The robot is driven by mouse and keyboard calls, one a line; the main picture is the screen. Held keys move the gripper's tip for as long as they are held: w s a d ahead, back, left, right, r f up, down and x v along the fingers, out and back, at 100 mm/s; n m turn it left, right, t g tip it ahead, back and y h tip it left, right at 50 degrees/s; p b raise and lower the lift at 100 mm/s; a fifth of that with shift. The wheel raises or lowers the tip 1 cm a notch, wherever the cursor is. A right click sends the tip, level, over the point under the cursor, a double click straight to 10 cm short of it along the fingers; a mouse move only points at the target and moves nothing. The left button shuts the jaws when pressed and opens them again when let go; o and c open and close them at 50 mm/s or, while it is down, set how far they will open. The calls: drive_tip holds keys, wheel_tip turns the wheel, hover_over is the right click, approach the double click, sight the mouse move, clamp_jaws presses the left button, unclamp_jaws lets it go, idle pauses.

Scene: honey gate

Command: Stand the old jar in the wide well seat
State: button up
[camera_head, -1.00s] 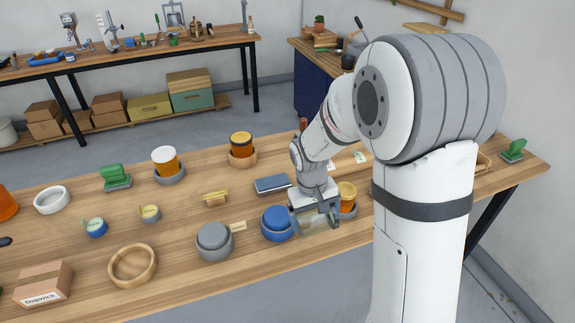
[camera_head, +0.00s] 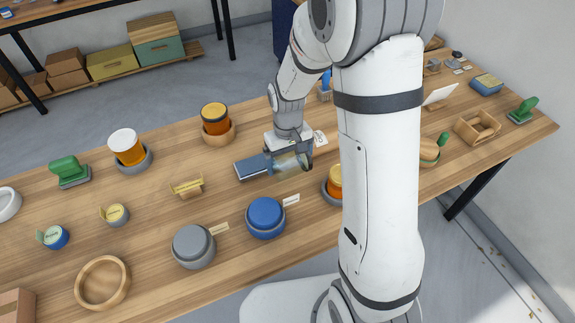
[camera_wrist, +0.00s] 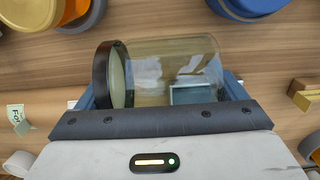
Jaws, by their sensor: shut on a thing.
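My gripper (camera_head: 290,163) is shut on a clear glass jar (camera_head: 287,161) with a dark band or lid at one end. In the wrist view the jar (camera_wrist: 170,72) lies sideways across the jaws, its dark end to the left. It seems empty and held above the table, near a dark blue slab. I cannot tell which piece is the wide well seat. An empty round wooden ring (camera_head: 126,283) stands at the front left, and a white ring (camera_head: 9,204) is at the left edge.
Amber jars stand in a grey seat (camera_head: 148,166) and a wooden seat (camera_head: 219,139). A grey lidded pot (camera_head: 193,246) and a blue lidded pot (camera_head: 265,217) stand in front. Another amber jar (camera_head: 335,180) is close to my arm. Bare wood lies between the wooden ring and the small card holders.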

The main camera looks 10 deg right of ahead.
drive_tip(key=shift+f, duration=2.2)
drive_tip(key=shift+f, duration=0.25)
drive_tip(key=o, duration=0.9)
drive_tip(key=shift+r, duration=0.1)
drive_tip(key=shift+o, duration=0.2)
